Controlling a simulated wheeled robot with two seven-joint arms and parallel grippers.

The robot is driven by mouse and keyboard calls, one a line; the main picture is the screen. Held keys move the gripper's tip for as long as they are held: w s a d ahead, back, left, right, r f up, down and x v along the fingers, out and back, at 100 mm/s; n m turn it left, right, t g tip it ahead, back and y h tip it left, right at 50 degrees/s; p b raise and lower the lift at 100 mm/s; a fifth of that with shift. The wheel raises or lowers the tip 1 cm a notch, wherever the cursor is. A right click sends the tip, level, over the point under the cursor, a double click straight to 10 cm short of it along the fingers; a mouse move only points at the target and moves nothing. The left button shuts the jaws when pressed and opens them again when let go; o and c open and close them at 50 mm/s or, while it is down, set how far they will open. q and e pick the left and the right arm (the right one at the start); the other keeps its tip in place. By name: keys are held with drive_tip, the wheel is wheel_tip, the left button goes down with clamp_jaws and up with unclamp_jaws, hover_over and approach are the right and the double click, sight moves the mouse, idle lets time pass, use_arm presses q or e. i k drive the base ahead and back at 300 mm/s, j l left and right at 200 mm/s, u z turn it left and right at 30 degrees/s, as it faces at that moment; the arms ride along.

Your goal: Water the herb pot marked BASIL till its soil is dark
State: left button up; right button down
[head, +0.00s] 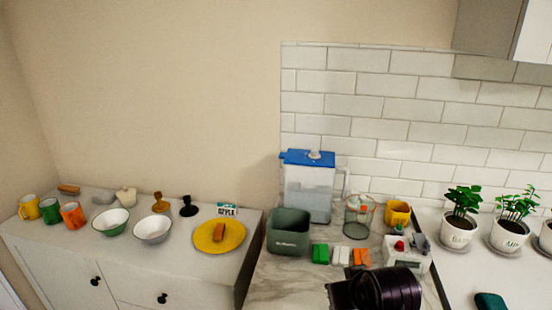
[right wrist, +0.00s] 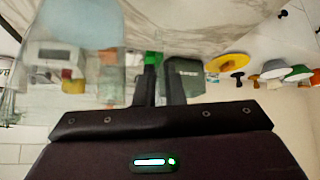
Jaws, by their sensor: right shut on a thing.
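The herb pot with a label that seems to read BASIL (head: 457,236) is the leftmost white pot at the right. It stands upright on a saucer; its small label and soil shade are hard to read. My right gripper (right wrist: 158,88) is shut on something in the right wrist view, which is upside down. A large clear vessel (right wrist: 85,60) with pale blue in it fills the left there, close to the fingers; the grip point is unclear. In the head view my right arm shows at the bottom, left of the pots, its fingertips hidden. My left gripper is not in view.
A blue-lidded water pitcher (head: 310,190), a clear glass container (head: 358,228), a yellow mug (head: 398,212), a dark green bin (head: 288,238) and a white box (head: 405,258) crowd the counter. A second herb pot (head: 508,238) stands close right of the first. A dark green item (head: 490,301) lies in front.

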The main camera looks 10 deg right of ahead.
sight(458, 228)
drive_tip(key=z, duration=0.95)
